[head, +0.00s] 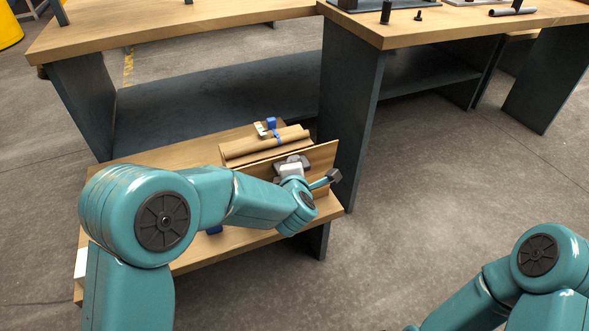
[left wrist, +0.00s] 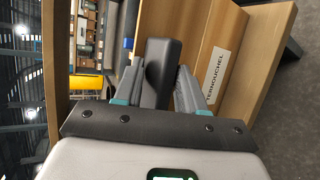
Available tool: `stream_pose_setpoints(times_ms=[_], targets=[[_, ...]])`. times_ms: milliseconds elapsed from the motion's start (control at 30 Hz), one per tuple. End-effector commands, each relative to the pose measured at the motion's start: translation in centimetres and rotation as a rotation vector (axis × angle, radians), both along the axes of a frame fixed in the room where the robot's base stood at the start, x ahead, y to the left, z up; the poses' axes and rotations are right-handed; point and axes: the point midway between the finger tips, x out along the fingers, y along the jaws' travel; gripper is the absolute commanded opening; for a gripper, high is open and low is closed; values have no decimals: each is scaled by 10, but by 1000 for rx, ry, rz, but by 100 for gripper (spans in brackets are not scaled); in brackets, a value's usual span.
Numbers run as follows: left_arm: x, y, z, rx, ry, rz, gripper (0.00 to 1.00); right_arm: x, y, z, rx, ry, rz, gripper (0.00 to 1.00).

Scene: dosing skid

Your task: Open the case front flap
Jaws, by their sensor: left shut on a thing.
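The case (head: 237,148) is a wooden box on a low bench, holding brown rolls. Its front flap (head: 322,157) is a light wooden panel on the near side; my left arm and gripper hide part of it. My left gripper (head: 293,162) is at this panel. In the left wrist view the gripper (left wrist: 155,88) is shut on a black handle (left wrist: 158,70), one finger on each side, in front of brown wooden panels. A white name label (left wrist: 217,75) sits on the wood beside it. I cannot tell how far the flap is tilted. My right gripper is out of view.
The low bench (head: 130,165) carries the case. Taller worktables with dark panel legs (head: 350,110) stand behind and to its right, close to the case. A blue item (head: 271,123) lies by the rolls. The floor (head: 430,200) at right is clear.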

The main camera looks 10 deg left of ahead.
Motion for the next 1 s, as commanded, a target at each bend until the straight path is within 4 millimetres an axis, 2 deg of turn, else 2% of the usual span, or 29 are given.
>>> stream_pose_setpoints(times_ms=[33, 900, 933, 1000], targets=[[-7, 0, -23, -8, 52, -2, 0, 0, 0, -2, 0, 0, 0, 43], [-8, 1, -23, -7, 52, -2, 0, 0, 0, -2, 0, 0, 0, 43], [-8, 1, -23, -7, 52, -2, 43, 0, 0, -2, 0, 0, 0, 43], [-8, 1, -23, -7, 53, -2, 44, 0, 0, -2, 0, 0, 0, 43]])
